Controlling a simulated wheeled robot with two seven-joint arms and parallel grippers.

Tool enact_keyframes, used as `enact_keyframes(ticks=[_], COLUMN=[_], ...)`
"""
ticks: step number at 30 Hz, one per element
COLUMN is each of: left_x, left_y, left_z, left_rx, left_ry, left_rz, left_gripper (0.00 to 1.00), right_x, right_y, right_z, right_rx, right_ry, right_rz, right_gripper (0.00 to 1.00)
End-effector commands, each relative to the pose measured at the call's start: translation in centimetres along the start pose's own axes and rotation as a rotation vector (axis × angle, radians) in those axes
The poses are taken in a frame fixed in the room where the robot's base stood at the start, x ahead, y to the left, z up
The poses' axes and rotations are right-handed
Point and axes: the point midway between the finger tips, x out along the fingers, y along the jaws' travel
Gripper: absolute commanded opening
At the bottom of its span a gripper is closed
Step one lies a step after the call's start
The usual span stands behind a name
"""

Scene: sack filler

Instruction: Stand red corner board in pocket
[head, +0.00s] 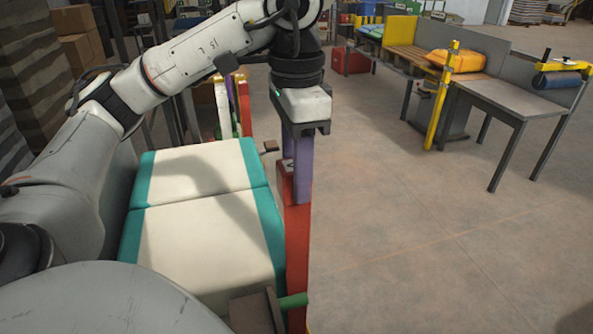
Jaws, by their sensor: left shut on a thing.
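My left gripper (298,165) points down at the right edge of a cream-and-teal stack. It is shut on the upper end of the long red corner board (297,245), which is upright along the stack's right side. A purple strip (303,168) shows at the fingers, over part of the red; I cannot tell whether it is part of the gripper. The board's lower end runs to the bottom edge of the head view. I cannot make out the pocket or tell whether the board touches it. My right gripper is not in view.
The cream stack with teal bands (200,226) lies beside the board. A dark bracket (256,313) with a green peg (293,301) is at the bottom. Coloured uprights (244,105) stand behind. A grey table (520,98) is at the far right. The floor right of the board is clear.

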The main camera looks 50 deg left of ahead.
Motion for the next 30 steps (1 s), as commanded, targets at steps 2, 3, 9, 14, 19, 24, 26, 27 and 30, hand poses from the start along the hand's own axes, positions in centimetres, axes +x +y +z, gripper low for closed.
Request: enact_keyframes(ticks=[2,3,9,14,19,24,26,27,30], left_x=[0.1,0.3,1.6,2.8,3.4,3.3,3.3,3.3,3.3], left_y=[0.0,0.0,0.0,0.0,0.0,0.0,0.0,0.0,0.0], left_z=[0.0,0.0,0.0,0.0,0.0,0.0,0.0,0.0,0.0], left_rx=[0.0,0.0,0.0,0.0,0.0,0.0,0.0,0.0,0.0], left_ry=[0.001,0.001,0.0,0.0,0.001,0.001,0.001,0.001,0.001], left_rz=[0.0,0.0,0.0,0.0,-0.001,-0.001,-0.001,-0.001,-0.001], left_gripper=[0.0,0.0,0.0,0.0,0.0,0.0,0.0,0.0,0.0], right_x=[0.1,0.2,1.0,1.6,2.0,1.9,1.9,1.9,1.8], right_y=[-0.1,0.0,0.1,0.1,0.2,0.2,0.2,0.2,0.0], right_z=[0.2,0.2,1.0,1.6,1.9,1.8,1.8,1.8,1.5], right_rx=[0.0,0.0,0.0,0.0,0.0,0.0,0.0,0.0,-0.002], right_ry=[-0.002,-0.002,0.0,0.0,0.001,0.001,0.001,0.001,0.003], right_rz=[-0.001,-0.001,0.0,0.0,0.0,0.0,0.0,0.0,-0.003], right_gripper=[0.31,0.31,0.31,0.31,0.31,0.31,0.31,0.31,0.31])
